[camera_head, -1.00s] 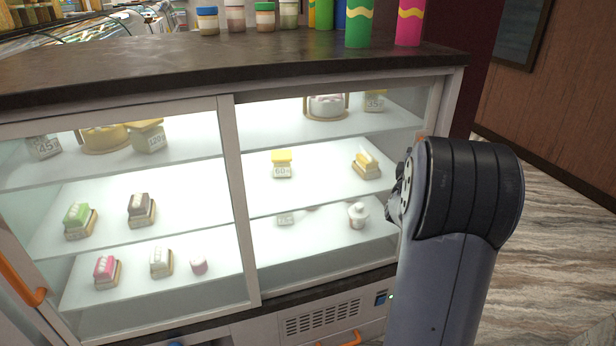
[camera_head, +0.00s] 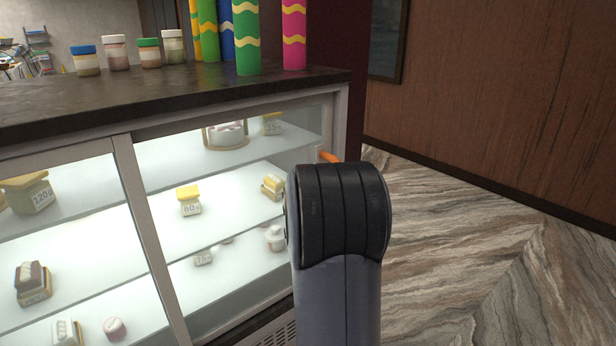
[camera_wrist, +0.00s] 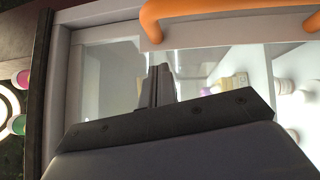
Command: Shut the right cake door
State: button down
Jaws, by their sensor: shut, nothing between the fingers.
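The right cake door (camera_head: 235,165) is a framed glass panel on the right half of the lit cake case. Its orange handle (camera_head: 328,157) shows near the right end of the case, just above my arm. In the wrist view the handle (camera_wrist: 235,20) crosses the top, with the pale frame (camera_wrist: 62,85) at left. My gripper (camera_wrist: 160,72) shows its narrow dark fingers together and empty, below the handle in that picture, against the glass area. I cannot tell whether they touch it. My arm hides the gripper and the door's lower right in the head view.
The dark countertop (camera_head: 60,105) carries several jars and bright patterned tubes (camera_head: 246,38). Cakes and price tags stand on lit shelves behind the glass. The marbled floor (camera_head: 450,270) right of the case is clear, up to a brown panelled wall (camera_head: 500,100).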

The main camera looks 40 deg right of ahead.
jog(key=v, duration=0.9)
jog(key=shift+s, duration=0.2)
jog(key=shift+w, duration=0.1)
